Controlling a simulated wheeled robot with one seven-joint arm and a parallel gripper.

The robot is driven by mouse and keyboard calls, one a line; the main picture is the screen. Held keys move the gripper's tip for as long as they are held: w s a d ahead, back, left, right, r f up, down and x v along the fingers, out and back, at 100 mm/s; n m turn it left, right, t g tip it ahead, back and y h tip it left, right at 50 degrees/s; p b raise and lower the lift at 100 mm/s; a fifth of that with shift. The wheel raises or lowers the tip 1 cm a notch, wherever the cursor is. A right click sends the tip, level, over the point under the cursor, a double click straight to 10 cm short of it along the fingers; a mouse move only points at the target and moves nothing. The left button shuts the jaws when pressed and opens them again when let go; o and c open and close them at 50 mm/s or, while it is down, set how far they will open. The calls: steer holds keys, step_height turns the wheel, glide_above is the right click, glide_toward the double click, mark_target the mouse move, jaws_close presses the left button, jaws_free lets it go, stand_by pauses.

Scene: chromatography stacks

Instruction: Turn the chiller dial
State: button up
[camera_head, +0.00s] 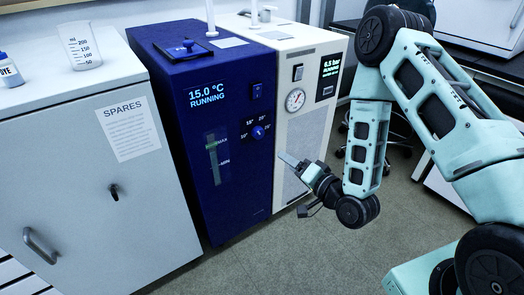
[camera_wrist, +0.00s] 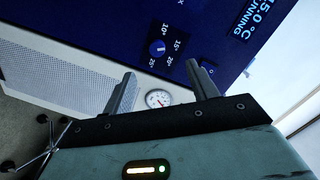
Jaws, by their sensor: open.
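The chiller (camera_head: 230,190) is a dark blue cabinet whose display reads 15.0 °C RUNNING. Its dial (camera_head: 258,132) is a small blue round knob on the front, ringed by marks from 10° to 25°. The dial also shows in the wrist view (camera_wrist: 157,47), beyond the fingertips and between their directions; its white mark seems to point toward 15°. My gripper (camera_wrist: 161,74) is open and empty, apart from the dial. In the head view my gripper (camera_head: 296,182) is to the right of and below the dial, in front of the neighbouring white unit.
The white pump unit (camera_head: 304,125) with a round pressure gauge (camera_head: 295,100) and a 6.5 bar display stands right of the chiller. A grey SPARES cabinet (camera_head: 70,150) stands left. A blue switch (camera_head: 257,90) sits above the dial. Floor in front is clear.

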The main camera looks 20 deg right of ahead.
steer(key=d+f+m, duration=0.1)
steer(key=f, duration=0.1)
steer(key=t+p, duration=0.1)
steer(key=p, duration=0.1)
glide_toward(260, 135)
steer(key=x, duration=0.8)
steer(key=shift+w, duration=0.3)
steer(key=shift+c, duration=0.2)
steer(key=c, duration=0.9)
